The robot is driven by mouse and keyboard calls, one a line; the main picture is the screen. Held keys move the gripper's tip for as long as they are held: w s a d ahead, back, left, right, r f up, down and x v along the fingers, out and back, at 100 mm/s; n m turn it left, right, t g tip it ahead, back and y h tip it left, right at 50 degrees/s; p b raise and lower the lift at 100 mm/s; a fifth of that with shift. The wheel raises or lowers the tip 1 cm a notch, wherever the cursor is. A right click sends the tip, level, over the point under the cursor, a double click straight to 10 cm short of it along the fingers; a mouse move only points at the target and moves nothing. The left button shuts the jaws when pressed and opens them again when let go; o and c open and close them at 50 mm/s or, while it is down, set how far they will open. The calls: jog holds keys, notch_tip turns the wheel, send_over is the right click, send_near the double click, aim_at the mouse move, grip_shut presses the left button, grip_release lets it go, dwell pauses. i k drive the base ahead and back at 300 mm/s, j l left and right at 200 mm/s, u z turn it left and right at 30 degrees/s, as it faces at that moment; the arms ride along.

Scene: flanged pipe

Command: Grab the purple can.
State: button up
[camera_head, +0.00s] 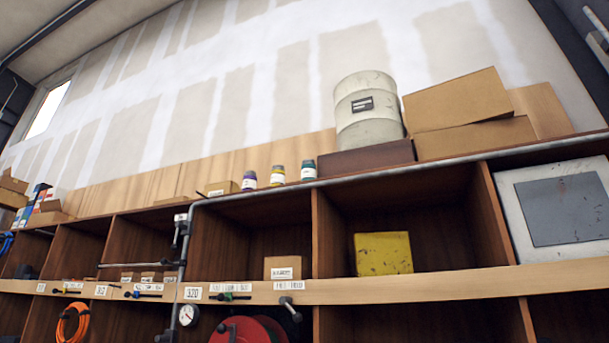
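The purple can (249,181) is small, with a white label band, and stands upright on top of the wooden shelf unit. It is the leftmost of three similar cans. A yellow can (278,174) stands just right of it and a teal can (308,170) stands further right. Small gaps separate the cans. A grey pipe runs along the shelf's front edge below them. My gripper is not in view.
A small cardboard box (221,188) stands left of the purple can. A white drum (366,112) and large cardboard boxes (459,100) stand to the right. Cubbies below hold a yellow box (383,253) and a red reel (247,331). A wall rises behind.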

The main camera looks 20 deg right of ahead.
aim_at(250, 178)
jog(key=u, duration=0.2)
jog(key=i+j+u, duration=0.15)
jog(key=u, duration=0.3)
jog(key=i+u, duration=0.35)
jog(key=u, duration=0.15)
jog(key=i, duration=1.95)
jog(key=i+j+z, duration=0.1)
jog(key=i, duration=1.9)
jog(key=i+z, duration=0.1)
jog(key=z, duration=0.75)
jog(key=i+j+z, duration=0.1)
jog(key=z, duration=0.3)
jog(key=j+z, duration=0.1)
jog(key=z, duration=0.35)
jog(key=i+j, duration=0.05)
